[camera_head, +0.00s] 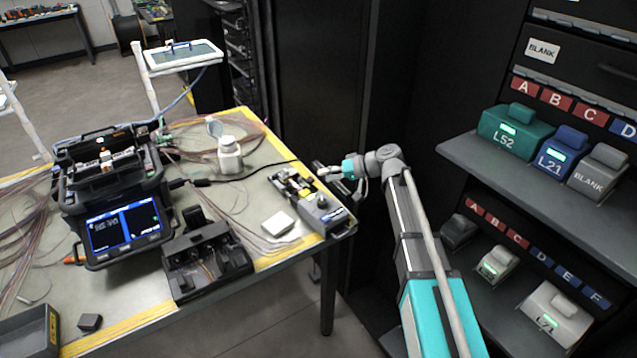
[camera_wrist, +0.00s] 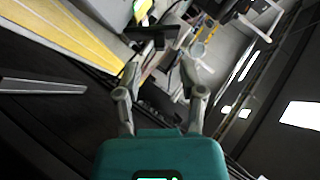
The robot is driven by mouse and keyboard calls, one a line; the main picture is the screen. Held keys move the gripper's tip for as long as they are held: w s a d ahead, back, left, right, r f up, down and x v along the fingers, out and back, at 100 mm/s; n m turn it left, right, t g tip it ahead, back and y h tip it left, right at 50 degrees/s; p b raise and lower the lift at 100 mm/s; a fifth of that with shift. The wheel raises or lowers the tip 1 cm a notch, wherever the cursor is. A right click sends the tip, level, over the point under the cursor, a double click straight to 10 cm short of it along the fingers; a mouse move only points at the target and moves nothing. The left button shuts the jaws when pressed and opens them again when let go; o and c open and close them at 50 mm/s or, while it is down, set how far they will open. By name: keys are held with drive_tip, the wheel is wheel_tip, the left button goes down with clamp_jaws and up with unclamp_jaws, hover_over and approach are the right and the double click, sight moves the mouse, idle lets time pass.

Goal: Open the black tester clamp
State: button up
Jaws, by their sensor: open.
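The tester (camera_head: 322,212) is a small grey and black device at the right end of the table. A black part on its far end (camera_head: 291,184) looks like the black clamp; whether it is open or shut is too small to tell. My gripper (camera_head: 328,171) is just beyond the table's right edge, beside the tester and apart from the black part. In the wrist view my gripper (camera_wrist: 159,70) has its two fingers spread with nothing between them. A dark part (camera_wrist: 152,40) shows beyond the fingertips there; I cannot tell if it is the clamp.
A shelf (camera_head: 470,165) with labelled boxes stands right of my arm.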

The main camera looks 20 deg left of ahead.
sight(312, 182)
drive_tip(key=shift+b+x, duration=0.6)
drive_tip(key=shift+x, duration=1.3)
drive_tip(key=shift+c, duration=0.2)
clamp_jaws()
